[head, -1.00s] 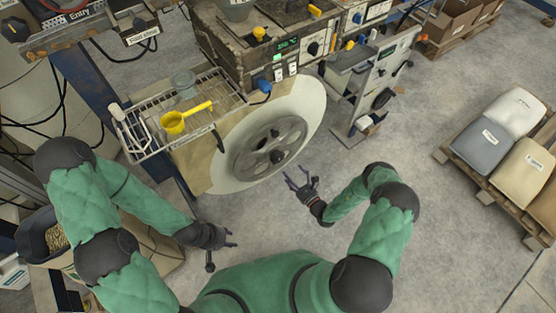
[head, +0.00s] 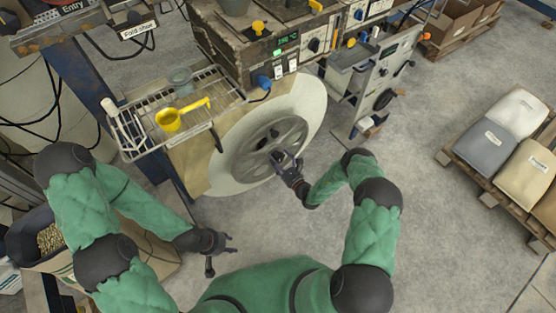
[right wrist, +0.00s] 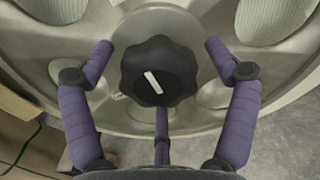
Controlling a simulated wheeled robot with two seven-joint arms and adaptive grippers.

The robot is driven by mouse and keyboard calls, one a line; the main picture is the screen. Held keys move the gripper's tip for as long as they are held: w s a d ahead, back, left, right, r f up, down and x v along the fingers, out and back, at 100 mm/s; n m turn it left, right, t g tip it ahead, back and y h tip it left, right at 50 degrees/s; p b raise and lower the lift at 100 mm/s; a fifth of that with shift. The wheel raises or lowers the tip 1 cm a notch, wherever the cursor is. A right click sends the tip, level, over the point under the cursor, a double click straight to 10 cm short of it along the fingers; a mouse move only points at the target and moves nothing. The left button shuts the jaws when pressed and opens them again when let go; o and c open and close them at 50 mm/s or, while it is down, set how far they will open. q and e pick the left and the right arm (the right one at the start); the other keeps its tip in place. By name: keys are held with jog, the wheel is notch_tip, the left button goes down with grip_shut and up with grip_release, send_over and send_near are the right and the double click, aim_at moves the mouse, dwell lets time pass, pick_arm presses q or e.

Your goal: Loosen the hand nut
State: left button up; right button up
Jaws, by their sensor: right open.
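The hand nut (right wrist: 157,70) is a black lobed knob with a white mark, at the centre of a grey spoked wheel (right wrist: 214,30) in the right wrist view. In the head view the wheel (head: 248,150) sits in front of a large pale disc (head: 310,100), and my right gripper hides most of the nut. My right gripper (head: 286,158) is open; in the right wrist view its purple fingers (right wrist: 160,85) stand around the nut on the left, right and below, with gaps at the sides. My left gripper (head: 228,245) hangs empty and open, low and left, away from the wheel.
A wire rack (head: 140,122) with a yellow scoop (head: 170,119) and a grey cup (head: 181,80) stands left of the disc. The machine box (head: 260,45) is above it. A pallet with sacks (head: 487,145) lies at the right. The floor between is clear.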

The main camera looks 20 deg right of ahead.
jog(key=c, duration=1.1)
jog(key=shift+c, duration=0.2)
jog(key=shift+n, duration=0.5)
jog(key=n+p, duration=0.1)
jog(key=n, duration=0.4)
jog(key=shift+d, duration=0.1)
jog(key=n+p, duration=0.1)
jog(key=n, duration=0.5)
jog(key=shift+d+n+p, duration=0.1)
jog(key=shift+n+p, duration=0.2)
jog(key=n+p, duration=0.1)
jog(key=n, duration=0.5)
jog(key=shift+r, duration=0.1)
jog(key=shift+w+d+r+n+p, duration=0.1)
jog(key=shift+n+p, duration=0.4)
jog(key=shift+n, duration=2.1)
